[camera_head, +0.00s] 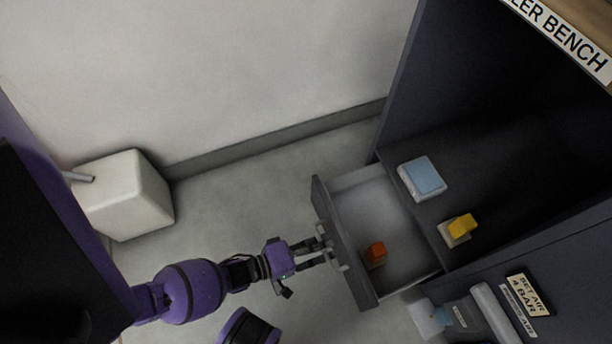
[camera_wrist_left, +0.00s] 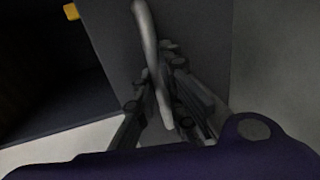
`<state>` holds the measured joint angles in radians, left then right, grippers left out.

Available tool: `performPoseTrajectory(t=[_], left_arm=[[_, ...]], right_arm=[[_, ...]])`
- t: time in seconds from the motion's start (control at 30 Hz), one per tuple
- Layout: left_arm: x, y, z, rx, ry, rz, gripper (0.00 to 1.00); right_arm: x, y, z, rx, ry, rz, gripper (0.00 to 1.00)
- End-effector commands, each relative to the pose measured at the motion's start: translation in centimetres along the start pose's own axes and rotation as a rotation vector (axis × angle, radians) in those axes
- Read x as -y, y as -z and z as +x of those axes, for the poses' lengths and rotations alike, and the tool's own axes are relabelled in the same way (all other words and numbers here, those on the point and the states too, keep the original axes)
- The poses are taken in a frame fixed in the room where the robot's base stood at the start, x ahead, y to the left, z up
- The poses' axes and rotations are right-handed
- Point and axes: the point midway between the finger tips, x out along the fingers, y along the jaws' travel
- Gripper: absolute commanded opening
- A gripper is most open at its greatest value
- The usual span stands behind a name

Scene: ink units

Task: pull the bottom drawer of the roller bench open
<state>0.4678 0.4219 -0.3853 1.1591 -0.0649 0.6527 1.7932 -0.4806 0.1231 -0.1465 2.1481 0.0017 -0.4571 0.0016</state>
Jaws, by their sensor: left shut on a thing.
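The roller bench (camera_head: 400,70) is a dark cabinet on the right in the head view, with its name label on top. Its bottom drawer (camera_head: 362,205) stands pulled out, with a pale interior and a dark front panel. An orange-red block lies inside (camera_head: 376,250). My left gripper (camera_head: 328,252) is shut on the drawer's handle (camera_head: 341,262), at the outer face of the front panel. In the left wrist view the pale bar handle (camera_wrist_left: 150,50) runs between the fingers (camera_wrist_left: 165,105). My right gripper is not in view.
A light blue box (camera_head: 423,178) and a yellow item (camera_head: 460,228) sit on the shelf above the drawer. A white box (camera_head: 124,194) stands by the wall at left. Bare floor (camera_head: 235,200) lies between it and the drawer. Signs (camera_head: 527,296) mark the unit at lower right.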

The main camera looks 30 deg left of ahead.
Motion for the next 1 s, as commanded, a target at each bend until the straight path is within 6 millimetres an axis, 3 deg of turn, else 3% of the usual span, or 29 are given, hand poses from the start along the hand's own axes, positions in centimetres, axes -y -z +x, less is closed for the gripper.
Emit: performPoseTrajectory(t=[0.1,0.33,0.9,0.93,1.0], left_arm=[[0.4,0.3,-2.7,-0.004,-0.003,-0.001,0.0],[1.0,0.3,-5.4,-0.004,-0.005,-0.001,0.0],[1.2,0.2,-6.3,-0.002,-0.006,0.0,0.0],[1.2,0.2,-6.3,-0.002,-0.006,0.0,0.12],[1.2,0.2,-6.3,-0.002,-0.006,0.0,0.21]], right_arm=[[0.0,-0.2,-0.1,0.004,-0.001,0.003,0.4],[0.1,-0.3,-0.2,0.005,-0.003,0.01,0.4],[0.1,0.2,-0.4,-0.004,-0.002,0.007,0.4],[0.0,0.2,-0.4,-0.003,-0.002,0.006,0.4],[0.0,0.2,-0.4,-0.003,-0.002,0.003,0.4]])
